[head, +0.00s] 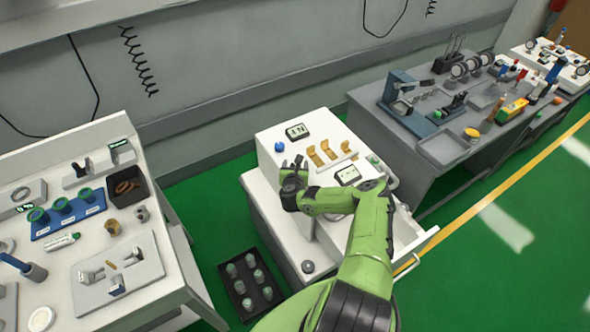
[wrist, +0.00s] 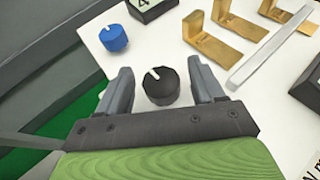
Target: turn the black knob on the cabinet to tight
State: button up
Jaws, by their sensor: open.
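The black knob (wrist: 161,88) is on the white top of the cabinet, between my gripper's fingertips in the wrist view. Its white pointer mark faces up and slightly left in that view. My gripper (wrist: 160,86) is open, with one finger on each side of the knob and a visible gap on both sides. In the head view my gripper (head: 293,168) is over the left part of the white cabinet (head: 262,180), and the knob is hidden there. Any label for tight is not readable.
A blue knob (wrist: 114,38) is close by on the same top. Brass brackets (wrist: 213,43), a metal bar (wrist: 271,48) and a small display (head: 297,131) also stand there. An open drawer (head: 412,240) sticks out at the right. A black tray of cups (head: 236,292) is on the floor.

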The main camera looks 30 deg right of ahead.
jog(key=b+v, duration=0.1)
jog(key=v, duration=1.4)
jog(key=shift+r+b, duration=0.25)
jog(key=shift+b, duration=0.1)
jog(key=shift+s+a, duration=0.1)
jog(key=shift+s, duration=0.05)
